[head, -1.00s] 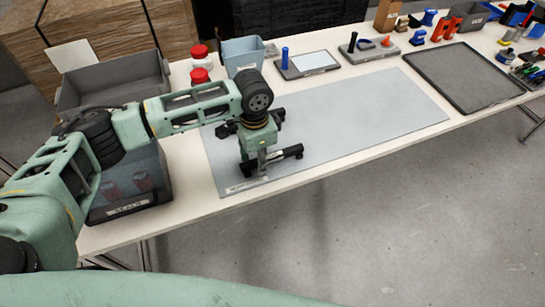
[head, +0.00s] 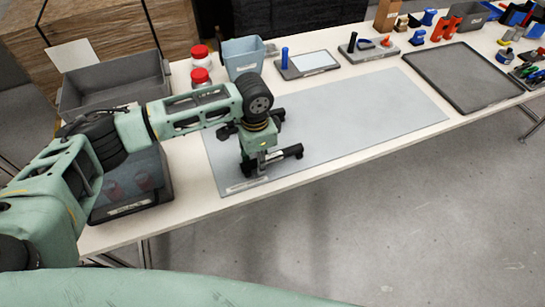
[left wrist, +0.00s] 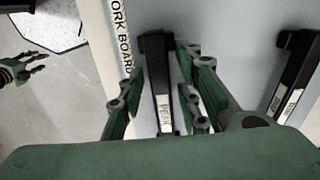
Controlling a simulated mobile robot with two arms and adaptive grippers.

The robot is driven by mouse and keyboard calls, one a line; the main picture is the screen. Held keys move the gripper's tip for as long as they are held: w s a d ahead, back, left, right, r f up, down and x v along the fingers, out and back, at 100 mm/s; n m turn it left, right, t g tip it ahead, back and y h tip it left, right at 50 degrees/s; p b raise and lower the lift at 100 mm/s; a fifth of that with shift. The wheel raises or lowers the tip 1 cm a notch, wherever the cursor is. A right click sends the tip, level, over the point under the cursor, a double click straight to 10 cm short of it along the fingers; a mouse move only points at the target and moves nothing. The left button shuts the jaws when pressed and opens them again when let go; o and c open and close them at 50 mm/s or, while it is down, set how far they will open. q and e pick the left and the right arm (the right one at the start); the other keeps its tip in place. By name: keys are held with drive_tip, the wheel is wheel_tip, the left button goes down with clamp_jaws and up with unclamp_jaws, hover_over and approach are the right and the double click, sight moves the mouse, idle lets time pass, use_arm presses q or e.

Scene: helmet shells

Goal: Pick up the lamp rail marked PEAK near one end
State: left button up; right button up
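The black lamp rail marked PEAK (left wrist: 163,112) lies on the grey work board in the left wrist view, its white label near the lower end. In the head view it is the nearer black rail (head: 291,152), partly hidden by my left gripper. My left gripper (left wrist: 160,92) is open, with one finger on each side of the rail and gaps showing. In the head view the left gripper (head: 262,162) points down over the rail. My right gripper (left wrist: 32,70) shows at the left edge of the left wrist view, over the floor, fingers apart and empty.
The work board (head: 370,105) is bare to the right of the rails. A dark tray (head: 463,77) lies right.

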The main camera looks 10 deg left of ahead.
use_arm(q)
clamp_jaws()
